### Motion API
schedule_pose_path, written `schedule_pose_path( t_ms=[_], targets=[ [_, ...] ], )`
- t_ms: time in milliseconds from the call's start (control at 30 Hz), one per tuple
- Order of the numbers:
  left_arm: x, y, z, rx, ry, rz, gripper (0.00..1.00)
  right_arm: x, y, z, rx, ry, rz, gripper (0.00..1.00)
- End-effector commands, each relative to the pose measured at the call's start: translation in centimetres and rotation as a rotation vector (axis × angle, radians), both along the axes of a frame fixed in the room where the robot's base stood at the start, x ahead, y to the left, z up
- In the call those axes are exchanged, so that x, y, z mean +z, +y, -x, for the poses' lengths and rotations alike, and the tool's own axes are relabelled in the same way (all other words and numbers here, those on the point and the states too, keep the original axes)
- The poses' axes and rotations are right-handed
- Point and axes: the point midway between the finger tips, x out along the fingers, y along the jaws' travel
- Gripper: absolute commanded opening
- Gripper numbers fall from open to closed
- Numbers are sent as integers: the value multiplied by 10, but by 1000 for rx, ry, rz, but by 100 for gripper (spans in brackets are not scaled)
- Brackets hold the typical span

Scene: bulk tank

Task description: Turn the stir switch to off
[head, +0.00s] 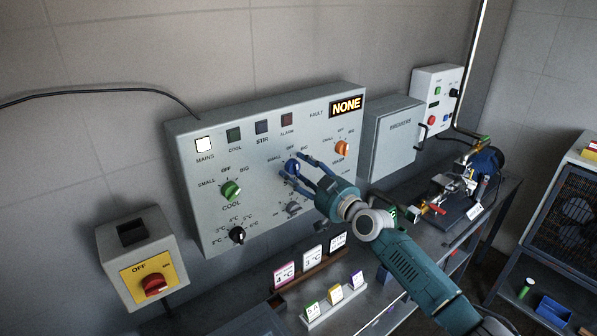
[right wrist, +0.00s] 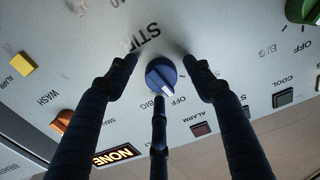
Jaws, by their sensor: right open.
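The blue stir switch (head: 292,167) is a round knob on the grey control panel (head: 265,118), below the STIR label. My right gripper (head: 297,172) is at it, fingers spread open. In the right wrist view the blue stir switch (right wrist: 160,74) sits between the dark fingers of my right gripper (right wrist: 162,66), two above and one below. A gap shows between the knob and the two upper fingers; whether the lower one touches it I cannot tell. The knob's white pointer faces down toward the upside-down OFF and BIG labels; exactly which one is unclear. My left gripper is not in view.
Neighbouring knobs are the green cool switch (head: 230,189), the orange wash switch (head: 342,148), a grey knob (head: 293,208) and a black dial (head: 237,235). A red-handled mains switch (head: 153,284) is lower left. Card stands (head: 311,262) are on the bench below.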

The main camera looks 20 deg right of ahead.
Motion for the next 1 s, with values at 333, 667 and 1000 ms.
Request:
schedule_pose_path(
  t_ms=[333, 667, 1000],
  targets=[
    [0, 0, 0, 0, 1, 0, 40, 0, 1, -2, 0, 1, 1, 44],
    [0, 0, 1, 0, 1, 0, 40, -2, 1, -2, 1, 4, 0, 7],
    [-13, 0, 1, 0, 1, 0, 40, -4, 2, -2, 1, 62, -153, 7]
  ],
)
